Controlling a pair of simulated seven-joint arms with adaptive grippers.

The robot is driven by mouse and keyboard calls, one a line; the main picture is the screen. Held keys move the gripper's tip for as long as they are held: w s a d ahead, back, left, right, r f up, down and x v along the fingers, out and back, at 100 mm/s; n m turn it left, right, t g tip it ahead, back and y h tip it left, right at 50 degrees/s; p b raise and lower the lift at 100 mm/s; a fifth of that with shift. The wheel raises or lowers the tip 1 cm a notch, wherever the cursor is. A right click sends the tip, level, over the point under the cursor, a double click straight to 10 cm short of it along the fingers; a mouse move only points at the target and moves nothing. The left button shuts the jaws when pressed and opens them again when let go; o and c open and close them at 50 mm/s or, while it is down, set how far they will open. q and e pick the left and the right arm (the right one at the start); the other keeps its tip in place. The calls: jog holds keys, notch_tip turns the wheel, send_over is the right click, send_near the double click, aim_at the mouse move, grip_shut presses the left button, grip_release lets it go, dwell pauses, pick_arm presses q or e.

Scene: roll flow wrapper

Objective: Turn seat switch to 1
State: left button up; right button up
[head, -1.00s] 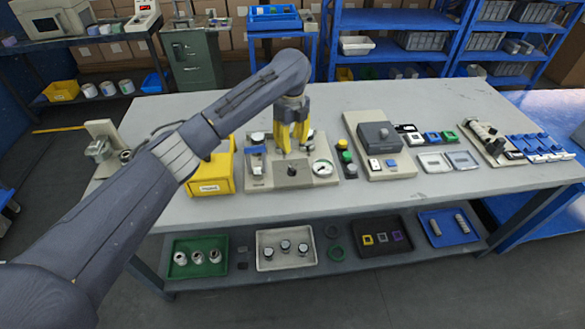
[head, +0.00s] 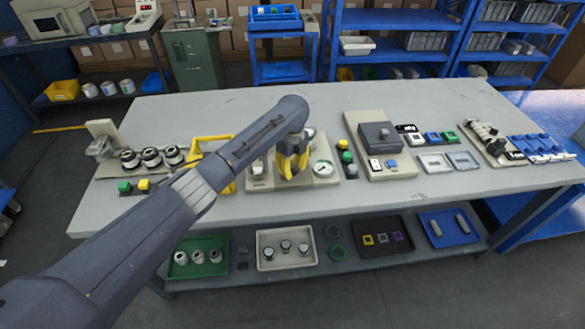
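A beige fixture board (head: 322,178) lies at the front middle of the table, with a round white gauge (head: 322,168) on its right side. No lettering that marks the seat switch is readable. The small dark part at the board's front middle is now hidden behind my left gripper (head: 291,174). Its yellow fingers point down at that spot, close to the board. Whether they touch or hold the dark part cannot be seen, nor whether they are parted. My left arm crosses from the lower left and covers part of the board's left side. My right gripper is not in view.
A yellow frame (head: 225,187) stands just left of the board, partly behind my arm. Several round jars (head: 151,157) stand farther left. The table's back is clear.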

pick_arm(q)
jog(key=shift+o, duration=0.4)
grip_shut()
jog(key=shift+n, duration=3.4)
jog(key=shift+c, duration=0.4)
grip_release()
